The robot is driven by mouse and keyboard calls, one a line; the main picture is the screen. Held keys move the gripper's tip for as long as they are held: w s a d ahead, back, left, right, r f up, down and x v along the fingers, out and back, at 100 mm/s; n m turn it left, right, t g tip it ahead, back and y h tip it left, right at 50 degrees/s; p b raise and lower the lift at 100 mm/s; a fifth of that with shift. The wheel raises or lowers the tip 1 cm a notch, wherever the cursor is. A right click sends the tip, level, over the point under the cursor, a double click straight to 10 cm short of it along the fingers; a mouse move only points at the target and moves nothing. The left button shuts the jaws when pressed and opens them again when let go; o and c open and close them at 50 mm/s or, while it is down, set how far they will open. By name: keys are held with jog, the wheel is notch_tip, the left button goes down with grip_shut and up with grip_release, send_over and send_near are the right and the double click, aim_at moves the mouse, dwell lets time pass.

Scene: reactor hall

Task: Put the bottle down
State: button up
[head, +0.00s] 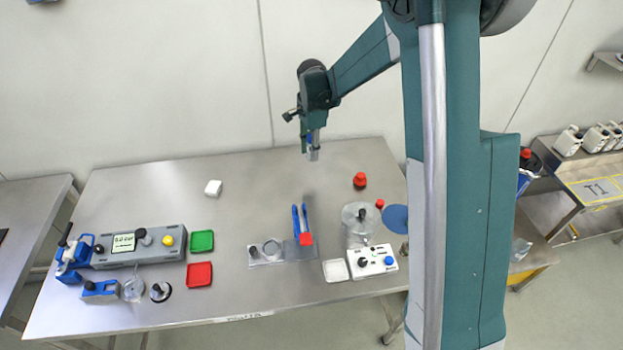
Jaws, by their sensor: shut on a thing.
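My gripper (310,143) is above the back part of the steel table (130,200), pointing down. It is shut on a small bottle (313,155), whose clear or grey lower part shows below the fingers. A bit of blue shows between the fingers; I cannot tell whether it belongs to the bottle. The bottle looks roughly upright and appears clear of the table. Most of it is hidden by the fingers.
The table's back middle is bare.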

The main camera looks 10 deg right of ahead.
jog(key=shift+f, duration=3.1)
jog(key=shift+f, duration=0.15)
jog(key=shift+f, duration=1.75)
jog(key=shift+f, duration=0.1)
jog(key=o, duration=0.3)
jog(key=shift+f, duration=0.1)
jog(key=o, duration=0.5)
jog(key=shift+c, duration=0.2)
